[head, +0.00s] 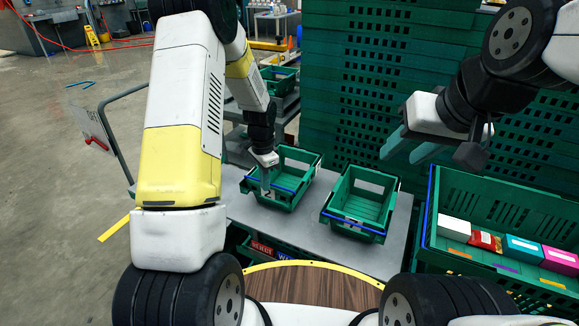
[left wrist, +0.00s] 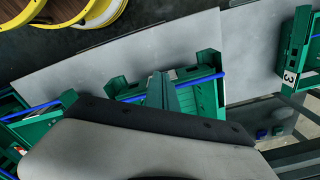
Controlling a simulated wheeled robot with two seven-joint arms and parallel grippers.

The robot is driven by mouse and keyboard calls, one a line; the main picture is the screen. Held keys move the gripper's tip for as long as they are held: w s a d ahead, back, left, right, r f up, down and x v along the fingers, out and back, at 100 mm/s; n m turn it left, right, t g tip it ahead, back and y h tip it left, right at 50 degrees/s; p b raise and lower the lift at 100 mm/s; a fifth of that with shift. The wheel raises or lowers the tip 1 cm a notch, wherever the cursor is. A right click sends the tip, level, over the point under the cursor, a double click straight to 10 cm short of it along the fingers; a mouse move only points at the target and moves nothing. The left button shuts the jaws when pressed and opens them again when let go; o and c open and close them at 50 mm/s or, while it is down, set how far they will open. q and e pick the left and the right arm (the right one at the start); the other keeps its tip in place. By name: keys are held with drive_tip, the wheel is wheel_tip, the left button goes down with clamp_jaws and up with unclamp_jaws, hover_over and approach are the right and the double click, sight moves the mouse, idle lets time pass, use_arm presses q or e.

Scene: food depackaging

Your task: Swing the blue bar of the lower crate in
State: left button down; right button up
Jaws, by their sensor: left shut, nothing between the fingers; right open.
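Two small green crates stand on a grey shelf: a left crate (head: 309,178) and a right crate (head: 389,212). The left crate's blue bar (head: 287,188) crosses its near side; the right crate's blue bar (head: 350,222) runs along its near edge. I cannot tell which crate is the lower one. My left gripper (head: 266,184) is shut and empty, pointing down at the left crate's near-left side by the bar. In the left wrist view its fingers (left wrist: 163,92) overlap a crate with a blue bar (left wrist: 205,78); contact is unclear. My right gripper (head: 405,148) is open and empty, raised above the right side.
A larger green crate (head: 500,195) at the right holds several coloured boxes. A tall stack of green crates (head: 370,70) stands behind the shelf. The grey shelf (head: 305,232) has bare room in front of the small crates. A wooden round top (head: 315,285) is nearest me.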

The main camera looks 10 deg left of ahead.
use_arm(q)
drive_tip(key=shift+w+d+r, duration=0.1)
drive_tip(key=shift+w, duration=0.3)
drive_tip(key=shift+w+d, duration=0.25)
drive_tip(key=shift+w, duration=0.25)
idle(0.3)
drive_tip(key=shift+w, duration=0.2)
drive_tip(key=shift+w+d, duration=0.2)
drive_tip(key=shift+w, duration=0.25)
idle(0.5)
wheel_tip(320, 180, up, 8)
drive_tip(key=shift+s+a, duration=0.2)
drive_tip(key=shift+s, duration=0.25)
idle(0.3)
